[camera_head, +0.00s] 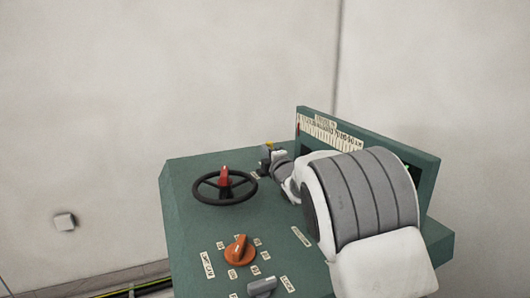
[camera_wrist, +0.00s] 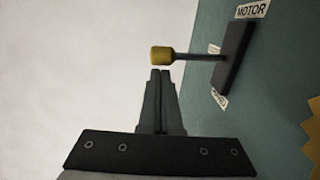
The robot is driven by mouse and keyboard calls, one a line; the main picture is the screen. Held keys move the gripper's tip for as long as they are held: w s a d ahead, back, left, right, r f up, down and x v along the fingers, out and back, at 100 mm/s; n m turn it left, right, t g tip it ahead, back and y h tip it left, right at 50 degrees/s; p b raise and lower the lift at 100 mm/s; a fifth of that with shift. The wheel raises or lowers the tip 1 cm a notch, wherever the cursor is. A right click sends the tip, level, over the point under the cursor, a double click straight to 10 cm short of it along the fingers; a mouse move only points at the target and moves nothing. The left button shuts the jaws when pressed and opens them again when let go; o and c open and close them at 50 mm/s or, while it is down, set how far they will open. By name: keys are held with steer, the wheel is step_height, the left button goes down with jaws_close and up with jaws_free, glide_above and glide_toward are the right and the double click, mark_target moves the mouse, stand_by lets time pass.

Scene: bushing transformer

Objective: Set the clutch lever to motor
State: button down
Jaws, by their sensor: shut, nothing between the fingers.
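The clutch lever (camera_wrist: 191,56) shows in the wrist view as a thin dark rod with a yellow knob (camera_wrist: 163,56). It sticks out from a dark slotted plate (camera_wrist: 233,58) on the green panel. A MOTOR label (camera_wrist: 252,11) is by the plate's upper end, and other labels are by its middle and lower end. The lever is near the plate's middle. My gripper (camera_wrist: 160,72) is shut and empty, its fingertips just below the knob; I cannot tell if they touch. In the head view, the yellow knob (camera_head: 268,145) shows beside my gripper (camera_head: 270,158) at the console's back edge.
The green console (camera_head: 185,240) carries a black handwheel (camera_head: 205,198) with a red handle, an orange rotary knob (camera_head: 239,250) and a grey switch (camera_head: 262,287). A raised panel (camera_head: 415,160) stands at the right, partly behind my arm. Pale walls surround the console.

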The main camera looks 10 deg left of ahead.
steer(key=shift+w+d+r+m, duration=0.1)
steer(key=shift+w+d+m, duration=0.15)
steer(key=shift+m, duration=0.15)
steer(key=shift+w+d+r+m+p, duration=0.15)
steer(key=shift+w+d+m+p, duration=0.15)
steer(key=shift+m, duration=0.25)
steer(key=shift+w+d+r+m+p, duration=0.1)
steer(key=shift+w+d+m+p, duration=0.1)
steer(key=shift+d+m, duration=0.3)
steer(key=shift+w+d+m, duration=0.25)
steer(key=shift+d+m, duration=0.05)
steer(key=shift+m, duration=0.35)
steer(key=shift+w+d+f, duration=0.1)
steer(key=shift+w+d, duration=0.25)
steer(key=shift+d, duration=0.05)
steer(key=shift+d, duration=0.1)
